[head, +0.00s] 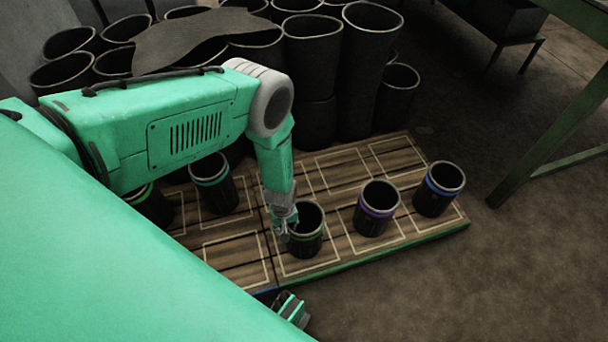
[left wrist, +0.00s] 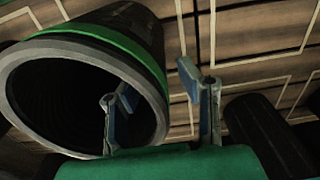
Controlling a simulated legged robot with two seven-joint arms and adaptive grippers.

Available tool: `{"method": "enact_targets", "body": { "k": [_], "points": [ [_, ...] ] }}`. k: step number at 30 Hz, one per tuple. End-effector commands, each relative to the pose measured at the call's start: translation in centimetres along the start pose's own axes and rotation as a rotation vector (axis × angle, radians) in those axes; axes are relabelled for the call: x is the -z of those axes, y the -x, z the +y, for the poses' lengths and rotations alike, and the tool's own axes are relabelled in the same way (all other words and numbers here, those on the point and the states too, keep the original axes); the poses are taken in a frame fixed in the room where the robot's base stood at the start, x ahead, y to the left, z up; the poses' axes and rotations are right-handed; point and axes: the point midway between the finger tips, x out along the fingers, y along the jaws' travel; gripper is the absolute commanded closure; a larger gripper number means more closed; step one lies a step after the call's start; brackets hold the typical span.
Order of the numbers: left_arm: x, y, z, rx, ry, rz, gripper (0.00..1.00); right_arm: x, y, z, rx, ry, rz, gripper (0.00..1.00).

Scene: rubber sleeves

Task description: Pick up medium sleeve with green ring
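A dark sleeve with a green ring (head: 308,246) stands upright on the pallet, in a marked rectangle near the front edge. My left gripper (head: 284,228) is at the left side of its rim. The left wrist view shows this sleeve (left wrist: 135,30) with its open mouth facing the camera. There the left gripper (left wrist: 158,88) is open, one finger over the mouth and the other outside the wall. Whether the fingers touch the wall is unclear. My right gripper (head: 291,309) is partly visible at the bottom, behind my green body; its fingers are unclear.
The pallet (head: 345,262) also holds a purple-ringed sleeve (head: 376,212), a blue-ringed sleeve (head: 438,192) and a teal-ringed sleeve (head: 214,190). Another ringed sleeve (head: 152,205) is partly hidden by my arm. Tall black sleeves (head: 312,55) crowd behind. Floor is clear at the right front.

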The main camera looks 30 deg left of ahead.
Motion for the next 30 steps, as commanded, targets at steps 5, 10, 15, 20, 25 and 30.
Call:
{"method": "enact_targets", "body": {
  "k": [5, 10, 15, 20, 25, 30],
  "points": [
    [0.0, 0.1, 0.0, 0.000, 0.000, 0.000, 1.00, 0.0, 0.1, 0.0, 0.000, 0.000, 0.001, 0.54],
    [0.1, 0.1, 0.1, -0.001, 0.000, 0.001, 1.00, 0.0, 0.1, 0.0, 0.000, 0.000, 0.001, 0.54],
    [0.1, 0.2, 0.1, -0.001, 0.000, 0.001, 1.00, 0.0, 0.1, 0.0, 0.000, 0.000, 0.000, 0.54],
    [0.1, 1.5, 0.1, -0.002, 0.000, 0.001, 1.00, 0.1, 0.8, 0.0, 0.000, 0.000, 0.000, 0.54],
    [0.1, 4.8, 0.2, -0.003, 0.000, 0.002, 1.00, 0.1, 2.5, 0.0, 0.000, 0.000, 0.000, 0.54],
    [0.1, 7.9, 0.1, -0.001, 0.000, 0.000, 1.00, 0.2, 3.8, 0.0, 0.000, 0.000, 0.000, 0.54]
  ]
}}
